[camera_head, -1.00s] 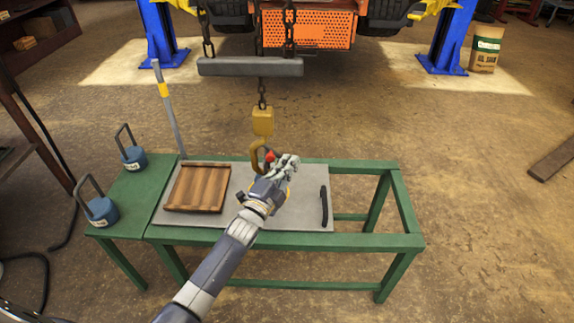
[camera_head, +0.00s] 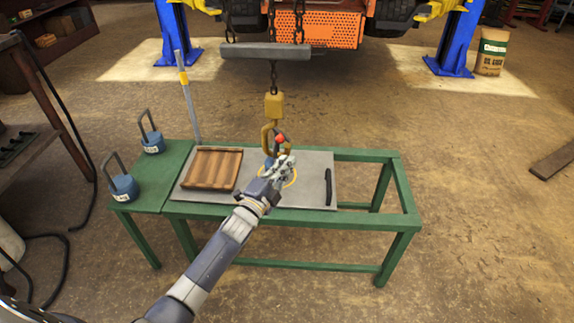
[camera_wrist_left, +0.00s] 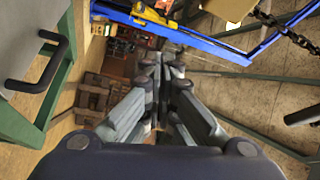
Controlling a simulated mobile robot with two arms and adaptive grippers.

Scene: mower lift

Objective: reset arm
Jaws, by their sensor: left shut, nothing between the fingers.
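My left gripper (camera_head: 285,162) reaches in from the lower left of the head view, over the grey plate on the green bench. Its fingers are together with nothing between them; they also show closed in the left wrist view (camera_wrist_left: 165,68). A yellow hook block (camera_head: 274,106) hangs on a chain just beyond the gripper in the head view. The gripper overlaps the lower part of the hook, and I cannot tell whether they touch. My right gripper is not in view.
The green bench (camera_head: 408,188) carries a wooden tray (camera_head: 213,168), a grey plate (camera_head: 312,172) with a black handle (camera_head: 328,187), and blue weights (camera_head: 123,188) at left. A grey beam (camera_head: 265,51) hangs on chains. Blue lift posts (camera_head: 456,40) stand behind. Floor at right is mostly clear.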

